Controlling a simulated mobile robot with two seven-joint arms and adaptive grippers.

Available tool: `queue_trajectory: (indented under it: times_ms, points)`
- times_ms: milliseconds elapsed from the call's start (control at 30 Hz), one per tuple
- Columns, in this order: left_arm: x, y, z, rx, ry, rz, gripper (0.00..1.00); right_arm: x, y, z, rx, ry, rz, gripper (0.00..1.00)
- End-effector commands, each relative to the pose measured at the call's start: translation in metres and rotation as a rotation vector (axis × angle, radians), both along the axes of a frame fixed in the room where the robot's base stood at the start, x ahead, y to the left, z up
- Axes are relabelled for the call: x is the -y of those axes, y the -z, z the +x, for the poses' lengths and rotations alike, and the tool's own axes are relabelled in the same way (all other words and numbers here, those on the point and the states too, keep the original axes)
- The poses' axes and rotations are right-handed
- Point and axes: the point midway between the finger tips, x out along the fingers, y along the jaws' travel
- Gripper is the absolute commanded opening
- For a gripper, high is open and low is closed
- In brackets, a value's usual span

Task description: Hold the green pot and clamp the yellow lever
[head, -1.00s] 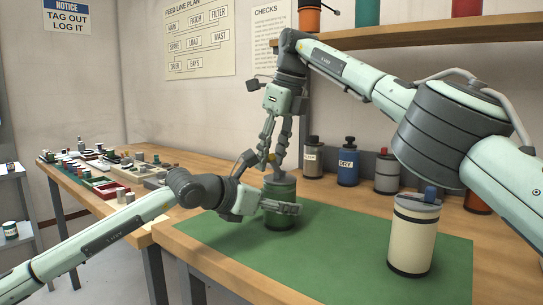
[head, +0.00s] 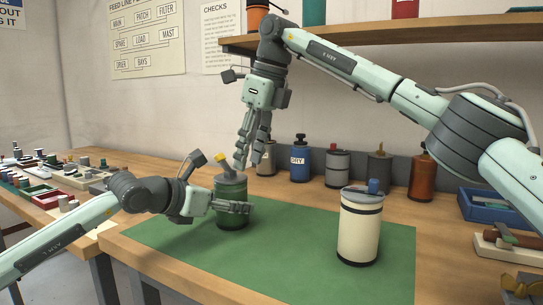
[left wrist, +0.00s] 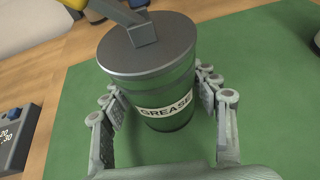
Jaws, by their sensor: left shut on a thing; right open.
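The green pot (head: 232,190) stands on the green mat. The left wrist view shows its grey lid and a label reading GREASE (left wrist: 166,108). My left gripper (head: 236,207) is shut on the pot's body, with fingers on both sides in the left wrist view. The yellow lever (head: 221,160) rises tilted from the lid; it also shows at the top edge of the left wrist view (left wrist: 98,9), partly cut off. My right gripper (head: 248,166) is open and empty, pointing down just right of the lever, with its fingertips near lid height.
A cream canister (head: 359,230) with a blue knob stands on the mat (head: 300,270) to the right. Several bottles, including a blue one (head: 300,162), line the back wall under a shelf (head: 400,32). Small parts and trays (head: 40,188) lie at left.

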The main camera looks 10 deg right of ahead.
Motion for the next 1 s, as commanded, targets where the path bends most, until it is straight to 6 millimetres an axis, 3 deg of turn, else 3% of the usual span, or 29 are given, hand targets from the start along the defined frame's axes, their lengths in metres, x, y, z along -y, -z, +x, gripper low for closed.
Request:
queue_trajectory:
  times_ms: [100, 300, 767, 800, 1000]
  points:
    - [0.0, 0.0, 0.0, 0.0, -0.001, 0.001, 0.15, 0.018, 0.001, -0.012, -0.001, 0.0, -0.001, 0.41]
    - [0.0, 0.0, 0.0, 0.0, -0.001, 0.001, 0.15, 0.036, 0.0, -0.026, -0.001, -0.001, 0.0, 0.41]
    - [-0.001, 0.0, 0.0, 0.0, -0.001, 0.001, 0.15, 0.039, 0.0, -0.029, -0.001, -0.001, 0.0, 0.41]
    - [-0.001, 0.0, 0.0, 0.0, -0.001, 0.001, 0.64, 0.039, 0.0, -0.029, -0.001, -0.001, 0.0, 0.41]
    - [-0.001, 0.0, 0.0, 0.0, -0.001, 0.001, 0.84, 0.039, 0.0, -0.029, -0.001, -0.001, 0.0, 0.41]
